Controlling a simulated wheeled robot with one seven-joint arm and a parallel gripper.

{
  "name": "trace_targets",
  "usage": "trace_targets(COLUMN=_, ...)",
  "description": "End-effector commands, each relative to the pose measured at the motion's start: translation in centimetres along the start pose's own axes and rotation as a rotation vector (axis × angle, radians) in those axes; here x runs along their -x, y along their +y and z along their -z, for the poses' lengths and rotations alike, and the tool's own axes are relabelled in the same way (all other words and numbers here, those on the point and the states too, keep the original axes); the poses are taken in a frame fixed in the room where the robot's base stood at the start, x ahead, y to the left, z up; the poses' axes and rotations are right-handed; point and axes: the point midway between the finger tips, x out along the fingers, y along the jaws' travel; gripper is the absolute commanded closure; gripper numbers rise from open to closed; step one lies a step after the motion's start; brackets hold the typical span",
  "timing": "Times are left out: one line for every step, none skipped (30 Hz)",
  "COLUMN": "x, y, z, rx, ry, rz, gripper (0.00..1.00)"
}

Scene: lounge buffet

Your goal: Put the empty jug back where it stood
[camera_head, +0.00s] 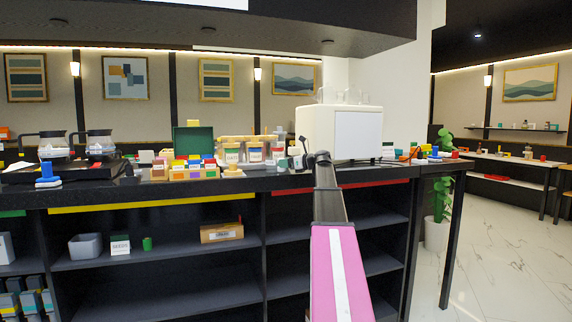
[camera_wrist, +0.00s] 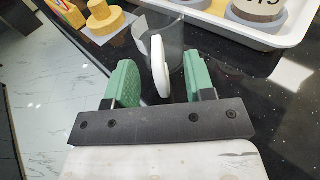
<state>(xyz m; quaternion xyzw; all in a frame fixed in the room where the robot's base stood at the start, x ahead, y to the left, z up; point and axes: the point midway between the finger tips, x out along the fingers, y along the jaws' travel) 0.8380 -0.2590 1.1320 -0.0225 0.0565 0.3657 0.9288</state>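In the wrist view, a clear jug (camera_wrist: 176,32) with a white upright handle (camera_wrist: 160,66) stands on the black speckled counter (camera_wrist: 262,92). No liquid shows in the part of it I can see. My gripper (camera_wrist: 160,78) has green fingers spread on both sides of the handle, with a gap on each side. In the head view, my gripper (camera_head: 318,160) is at the counter edge in front of the white box-shaped appliance (camera_head: 325,130); it is small there and the jug cannot be made out clearly.
A white tray (camera_wrist: 228,34) with round containers lies beyond the jug, with a wooden peg piece (camera_wrist: 104,17) at its left. Open shelves (camera_head: 170,255) are below the counter.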

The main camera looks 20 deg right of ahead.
Motion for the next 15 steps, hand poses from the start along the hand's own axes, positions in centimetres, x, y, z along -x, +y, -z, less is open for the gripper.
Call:
trace_targets(x=0.0, y=0.0, z=0.0, rx=0.000, ry=0.000, rz=0.000, gripper=0.52)
trace_targets(x=0.0, y=0.0, z=0.0, rx=0.000, ry=0.000, rz=0.000, gripper=0.52)
trace_targets(x=0.0, y=0.0, z=0.0, rx=0.000, ry=0.000, rz=0.000, gripper=0.52)
trace_targets(x=0.0, y=0.0, z=0.0, rx=0.000, ry=0.000, rz=0.000, gripper=0.52)
trace_targets(x=0.0, y=0.0, z=0.0, rx=0.000, ry=0.000, rz=0.000, gripper=0.52)
trace_targets(x=0.0, y=0.0, z=0.0, rx=0.000, ry=0.000, rz=0.000, gripper=0.52)
trace_targets(x=0.0, y=0.0, z=-0.1, rx=0.000, ry=0.000, rz=0.000, gripper=0.52)
trace_targets(x=0.0, y=0.0, z=-0.1, rx=0.000, ry=0.000, rz=0.000, gripper=0.52)
trace_targets(x=0.0, y=0.0, z=-0.3, rx=0.000, ry=0.000, rz=0.000, gripper=0.52)
trace_targets(x=0.2, y=0.0, z=-0.3, rx=0.000, ry=0.000, rz=0.000, gripper=0.52)
trace_targets(x=0.5, y=0.0, z=-0.2, rx=0.000, ry=0.000, rz=0.000, gripper=0.52)
trace_targets(x=0.9, y=0.1, z=-0.2, rx=0.000, ry=0.000, rz=0.000, gripper=0.52)
trace_targets(x=1.3, y=0.1, z=-0.2, rx=0.000, ry=0.000, rz=0.001, gripper=0.52)
trace_targets(x=1.8, y=0.1, z=-0.2, rx=0.000, ry=0.000, rz=0.001, gripper=0.52)
trace_targets(x=2.5, y=0.1, z=-0.2, rx=0.000, ry=0.000, rz=0.002, gripper=0.52)
